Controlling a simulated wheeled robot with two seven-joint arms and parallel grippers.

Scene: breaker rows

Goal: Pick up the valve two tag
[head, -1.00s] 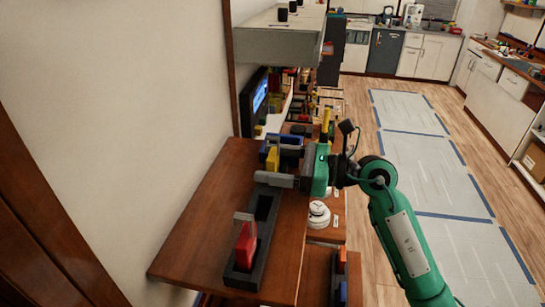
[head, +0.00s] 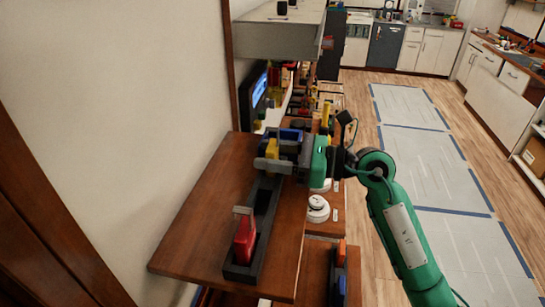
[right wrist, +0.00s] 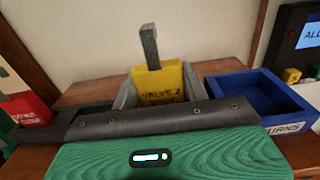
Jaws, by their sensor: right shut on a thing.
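The valve two tag is a yellow block marked "VALVE 2" with a grey upright strip on top. It shows in the head view (head: 272,149) and in the right wrist view (right wrist: 158,85). My right gripper (head: 271,164) is shut around it, with grey fingers on both sides of its lower part in the right wrist view (right wrist: 160,92). The tag is near the far end of the dark rack (head: 244,272); the fingers hide its underside, so its clearance is unclear. My left gripper is not in view.
A red tag (head: 244,238) stands in the near part of the rack. A blue tray (right wrist: 262,92) lettered "URNS" is beside the held tag. White round objects (head: 317,209) sit to the right. A screen (head: 259,90) stands behind. The wooden top (head: 195,240) is clear at left.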

